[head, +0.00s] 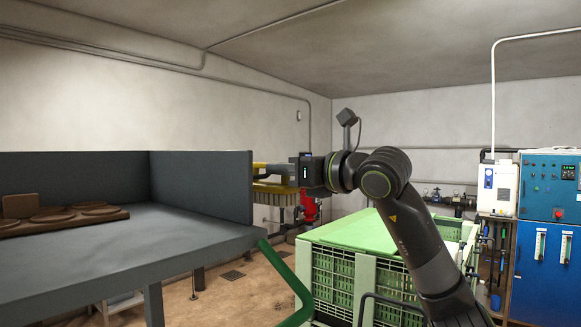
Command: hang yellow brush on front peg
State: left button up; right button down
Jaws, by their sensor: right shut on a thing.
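My right gripper (293,173) is raised near the middle of the head view, with its arm coming in from the right. It is shut on the yellow brush (272,187), a yellow block with bristle-like strands hanging below. The brush is held level, just past the right end of the grey bench's upright panel (200,180). The panel may hide the brush's left end. I cannot make out the front peg. My left gripper is not in view.
A grey bench (130,245) with a brown board (60,220) of round shapes fills the left. A green crate (340,262) stands below my right arm. A red object (308,208) shows under the gripper. A blue cabinet (545,235) stands at the right.

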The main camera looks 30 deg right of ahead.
jog(key=shift+s+a, duration=0.25)
jog(key=shift+a, duration=0.4)
jog(key=shift+s+a+f+b, duration=0.2)
jog(key=shift+a+f+b, duration=0.3)
jog(key=shift+a, duration=0.1)
jog(key=c, duration=1.3)
grip_release()
